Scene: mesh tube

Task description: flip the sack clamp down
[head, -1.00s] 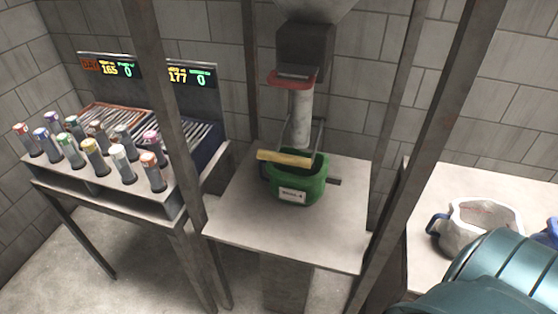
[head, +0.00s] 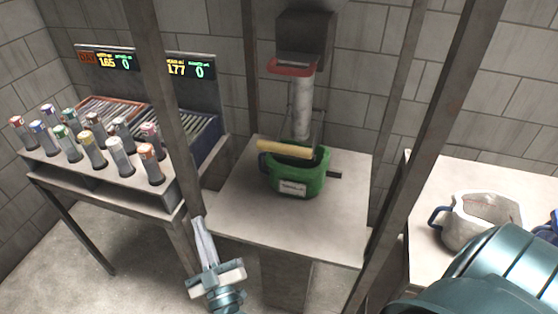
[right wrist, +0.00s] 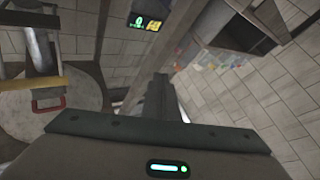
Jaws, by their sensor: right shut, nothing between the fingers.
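A white tube (head: 302,108) hangs under a dark square spout (head: 305,38) in the head view. A red handle (head: 290,68) sticks out near level at the tube's top. A yellow bar (head: 283,149) hangs on a thin metal frame in front of the tube's lower end, over a green bucket (head: 297,180). I cannot tell which of these parts is the sack clamp. The red handle also shows in the right wrist view (right wrist: 48,104). My right gripper (head: 201,228) is shut and empty, low and left of the bucket, apart from all these parts. My left gripper is not in view.
Upright metal posts (head: 170,110) and (head: 430,150) frame the pale table (head: 270,228) under the spout. A rack of capped tubes (head: 92,150) stands left, with lit displays (head: 188,66) behind. A white pot (head: 480,220) stands on the right table.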

